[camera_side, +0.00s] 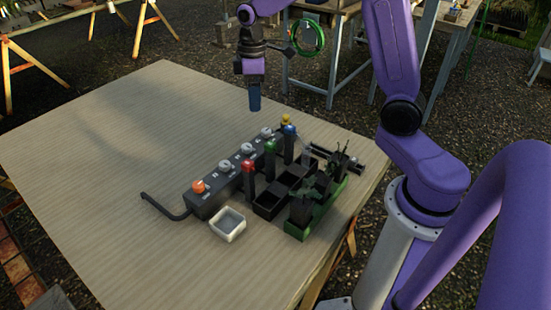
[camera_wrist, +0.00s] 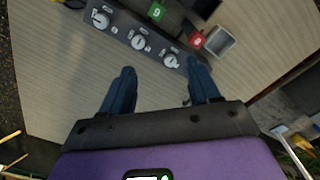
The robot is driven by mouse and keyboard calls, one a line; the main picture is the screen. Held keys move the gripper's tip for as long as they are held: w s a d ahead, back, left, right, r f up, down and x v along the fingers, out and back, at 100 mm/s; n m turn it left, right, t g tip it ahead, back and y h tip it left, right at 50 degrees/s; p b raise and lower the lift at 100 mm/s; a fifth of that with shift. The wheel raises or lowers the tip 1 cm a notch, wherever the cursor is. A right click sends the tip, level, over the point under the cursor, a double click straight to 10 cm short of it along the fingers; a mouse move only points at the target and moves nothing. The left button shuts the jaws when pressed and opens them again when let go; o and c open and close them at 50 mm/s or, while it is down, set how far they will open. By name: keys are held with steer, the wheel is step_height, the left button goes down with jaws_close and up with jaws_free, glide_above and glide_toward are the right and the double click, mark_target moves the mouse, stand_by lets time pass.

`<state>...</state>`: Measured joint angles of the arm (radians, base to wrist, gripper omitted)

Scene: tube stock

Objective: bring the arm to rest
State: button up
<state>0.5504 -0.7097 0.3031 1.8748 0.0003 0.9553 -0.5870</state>
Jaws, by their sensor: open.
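My gripper (camera_side: 254,97) hangs above the far part of the wooden table (camera_side: 105,130), fingers pointing down. In the wrist view my gripper (camera_wrist: 160,92) shows two dark blue fingers spread wide, with only bare table between them. It is empty and apart from everything on the table. My purple arm reaches over from the right side.
A grey panel (camera_side: 217,200) with several knobs stands mid-table, beside a black rack (camera_side: 268,204) with red, green and blue capped tubes. A white square dish (camera_side: 228,224) and a green planter (camera_side: 325,212) stand nearer. The table's left half is clear.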

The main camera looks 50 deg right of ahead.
steer(key=s+a+r+n, duration=0.2)
steer(key=s+a, duration=0.6)
steer(key=s, duration=0.5)
steer(key=s+d+n, duration=0.1)
steer(key=s+n, duration=0.1)
steer(key=s, duration=1.4)
steer(key=shift+s+f, duration=0.35)
steer(key=shift+f, duration=0.1)
